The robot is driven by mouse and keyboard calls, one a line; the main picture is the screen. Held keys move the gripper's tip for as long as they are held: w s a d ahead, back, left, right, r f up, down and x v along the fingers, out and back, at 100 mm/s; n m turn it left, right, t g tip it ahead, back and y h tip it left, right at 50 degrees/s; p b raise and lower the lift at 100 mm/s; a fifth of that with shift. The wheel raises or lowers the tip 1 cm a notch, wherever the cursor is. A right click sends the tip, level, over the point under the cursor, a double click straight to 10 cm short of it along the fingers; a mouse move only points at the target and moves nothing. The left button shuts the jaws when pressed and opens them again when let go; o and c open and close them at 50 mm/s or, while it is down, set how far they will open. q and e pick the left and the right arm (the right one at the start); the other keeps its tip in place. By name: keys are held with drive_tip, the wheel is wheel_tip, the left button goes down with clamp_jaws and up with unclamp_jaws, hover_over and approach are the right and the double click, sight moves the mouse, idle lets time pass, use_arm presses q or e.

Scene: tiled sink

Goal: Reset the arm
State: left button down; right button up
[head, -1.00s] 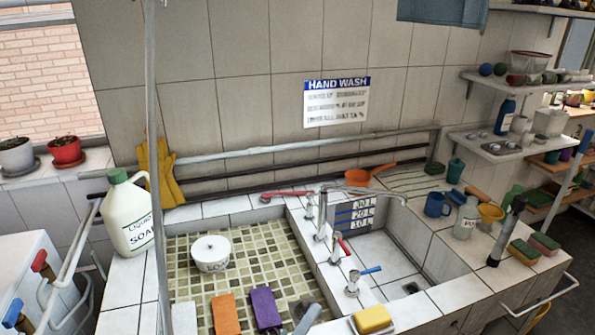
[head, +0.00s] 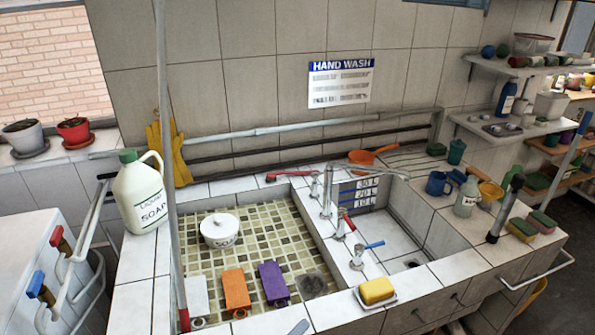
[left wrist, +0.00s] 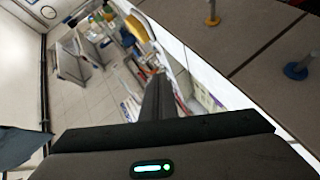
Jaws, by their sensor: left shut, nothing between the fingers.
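Only a small grey tip of my left gripper (head: 299,327) shows at the bottom edge of the head view, in front of the sink counter. In the left wrist view my left gripper (left wrist: 157,100) is dark, with its fingers closed together and nothing held. It points over a tiled floor, beside a tiled surface at the upper right. My right gripper is in neither view.
The counter holds a soap jug (head: 141,196), a yellow sponge (head: 376,290) and a blue mug (head: 438,184). A white pot (head: 220,231) and orange (head: 236,290) and purple (head: 273,281) items are in the tiled basin. A vertical pole (head: 166,130) stands left.

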use_arm(q)
drive_tip(key=s+a+f+m+g+y, duration=0.4)
drive_tip(key=s+a, duration=0.7)
drive_tip(key=s, duration=0.2)
drive_tip(key=s+a+f+m+g+y, duration=0.4)
drive_tip(key=s+a+f+g, duration=0.1)
drive_tip(key=s+a, duration=0.75)
wheel_tip(320, 180, down, 28)
drive_tip(key=d+b, duration=0.1)
drive_tip(key=b, duration=0.1)
drive_tip(key=s+a+f+g+b, duration=0.1)
drive_tip(key=s+a+f+g, duration=0.1)
drive_tip(key=s+f, duration=1.7)
wheel_tip(320, 180, down, 2)
drive_tip(key=shift+a+f+b, duration=0.15)
drive_tip(key=shift+a+b, duration=0.2)
drive_tip(key=shift+a, duration=0.25)
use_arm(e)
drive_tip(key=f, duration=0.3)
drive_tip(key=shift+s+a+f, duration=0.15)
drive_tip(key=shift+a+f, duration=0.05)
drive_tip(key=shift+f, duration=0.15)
